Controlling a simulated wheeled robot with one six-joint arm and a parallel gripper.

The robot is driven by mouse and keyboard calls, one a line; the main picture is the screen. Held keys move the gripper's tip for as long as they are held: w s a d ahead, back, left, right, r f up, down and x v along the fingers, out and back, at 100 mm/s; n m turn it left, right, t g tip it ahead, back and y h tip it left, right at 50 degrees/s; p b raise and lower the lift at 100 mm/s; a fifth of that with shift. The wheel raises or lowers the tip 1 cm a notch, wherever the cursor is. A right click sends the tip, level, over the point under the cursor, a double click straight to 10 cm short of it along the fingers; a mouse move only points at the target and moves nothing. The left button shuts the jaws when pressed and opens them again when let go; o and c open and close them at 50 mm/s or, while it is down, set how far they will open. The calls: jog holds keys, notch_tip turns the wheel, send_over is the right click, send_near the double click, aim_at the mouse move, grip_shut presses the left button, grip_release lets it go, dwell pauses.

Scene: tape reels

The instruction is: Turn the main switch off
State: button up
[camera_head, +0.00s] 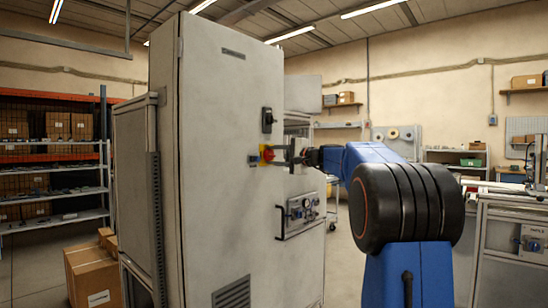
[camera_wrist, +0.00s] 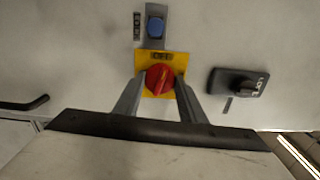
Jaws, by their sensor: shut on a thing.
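The main switch is a red rotary knob (camera_wrist: 158,79) on a yellow plate (camera_wrist: 175,58), on the front of a tall grey cabinet (camera_head: 230,110). The plate bears dark lettering that I cannot read for certain. In the wrist view my gripper (camera_wrist: 158,88) has one finger on each side of the red knob, shut on it. In the head view the switch (camera_head: 266,152) shows as a small red and yellow patch, with my gripper (camera_head: 277,155) reaching it from the right and partly covering it.
A blue button (camera_wrist: 155,27) sits beside the yellow plate. A black door handle (camera_wrist: 238,83) is nearby; it also shows in the head view (camera_head: 268,120). A panel with a black handle (camera_head: 300,214) is lower on the cabinet. Cardboard boxes (camera_head: 92,272) stand at left.

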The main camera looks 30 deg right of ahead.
jog(key=shift+n, duration=1.4)
jog(key=o, duration=1)
jog(key=shift+o, duration=0.2)
jog(key=v, duration=1.7)
jog(key=shift+s, duration=0.15)
